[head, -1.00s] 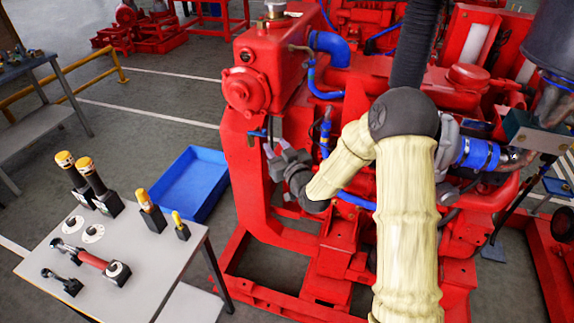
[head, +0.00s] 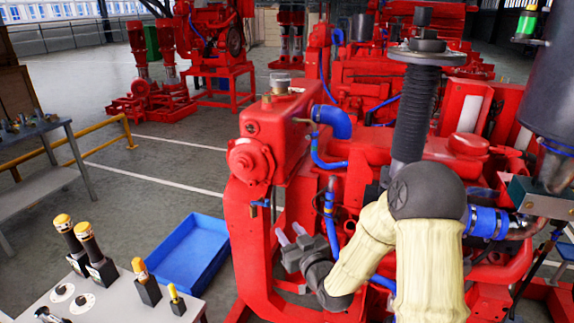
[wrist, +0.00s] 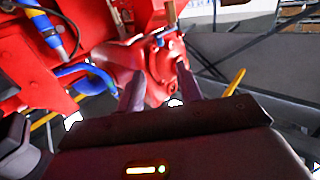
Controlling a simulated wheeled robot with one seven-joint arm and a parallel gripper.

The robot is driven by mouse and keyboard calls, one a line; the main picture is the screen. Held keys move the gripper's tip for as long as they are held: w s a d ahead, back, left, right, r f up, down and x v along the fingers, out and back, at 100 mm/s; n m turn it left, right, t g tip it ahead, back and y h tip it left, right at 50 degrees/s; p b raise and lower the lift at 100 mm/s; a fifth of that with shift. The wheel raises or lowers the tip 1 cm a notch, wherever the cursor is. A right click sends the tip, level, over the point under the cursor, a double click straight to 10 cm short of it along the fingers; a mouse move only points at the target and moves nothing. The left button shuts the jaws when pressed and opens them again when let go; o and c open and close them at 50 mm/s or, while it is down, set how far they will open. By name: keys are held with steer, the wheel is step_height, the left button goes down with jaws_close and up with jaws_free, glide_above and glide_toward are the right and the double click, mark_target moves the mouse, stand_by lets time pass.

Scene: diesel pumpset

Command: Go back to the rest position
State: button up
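My gripper (head: 290,233) is in front of the red engine (head: 390,150), to the right of the red front column and below a small blue handle (head: 262,203). Its two fingers point up and stand apart, with nothing seen held between them. In the wrist view, the fingers of my gripper (wrist: 160,88) are also apart. A red engine part (wrist: 162,65) shows beyond and between them, and I cannot tell its exact distance. My arm, in a cream sleeve, is bent at the elbow in front of the engine.
A table (head: 105,305) with several yellow-topped tools stands at the lower left. A blue tray (head: 190,253) lies on the floor between table and engine. A yellow rail (head: 100,140) and a bench (head: 35,130) are at the left. Open floor lies behind the tray.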

steer(key=s+d+f+m+g+h, duration=0.1)
steer(key=s+d+f+g+h, duration=0.3)
steer(key=s+d+g+h, duration=0.25)
steer(key=s+d+m+g, duration=0.2)
steer(key=s+d+g, duration=0.1)
steer(key=s, duration=0.5)
steer(key=s+d+m+g+h, duration=0.1)
steer(key=s+d+g, duration=0.3)
steer(key=s, duration=0.5)
steer(key=shift+s+d+r+m, duration=0.15)
steer(key=shift+m, duration=0.45)
